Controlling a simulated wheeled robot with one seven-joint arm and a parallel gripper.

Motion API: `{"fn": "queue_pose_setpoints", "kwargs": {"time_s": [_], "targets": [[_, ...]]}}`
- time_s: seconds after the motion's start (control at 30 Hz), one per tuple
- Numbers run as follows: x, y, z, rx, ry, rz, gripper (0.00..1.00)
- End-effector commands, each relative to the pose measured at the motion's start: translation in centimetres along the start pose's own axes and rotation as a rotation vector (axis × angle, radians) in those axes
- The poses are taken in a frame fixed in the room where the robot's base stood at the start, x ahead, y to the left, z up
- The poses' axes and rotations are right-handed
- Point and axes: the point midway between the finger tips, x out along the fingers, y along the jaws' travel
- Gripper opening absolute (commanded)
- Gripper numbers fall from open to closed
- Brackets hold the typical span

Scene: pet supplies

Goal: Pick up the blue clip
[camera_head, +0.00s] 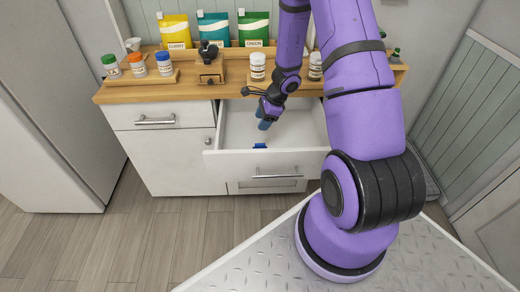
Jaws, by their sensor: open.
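A small blue clip (259,146) lies inside the open drawer (297,130), close to the inner side of its front. It is too small to see in detail. My gripper (264,124) is over the drawer, above and slightly behind the clip, pointing down. Its bluish fingertips are open and look empty, apart from the clip in the picture. My arm hides part of the drawer's right side.
The wooden counter (130,94) above the drawer holds jars (258,66), several bags (254,28) and a brown holder (209,68). The drawer's walls surround the clip. A closed drawer (160,116) is on the left. The rest of the visible drawer floor is clear.

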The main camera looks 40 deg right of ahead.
Motion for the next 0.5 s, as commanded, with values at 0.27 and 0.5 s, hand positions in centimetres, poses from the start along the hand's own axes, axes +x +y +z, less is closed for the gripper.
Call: {"fn": "queue_pose_setpoints", "kwargs": {"time_s": [0.27,0.5], "targets": [[3.4,0.7,-3.2,0.141,0.027,0.015,0.54],[6.6,0.8,-3.4,0.146,0.027,0.017,0.54]]}}
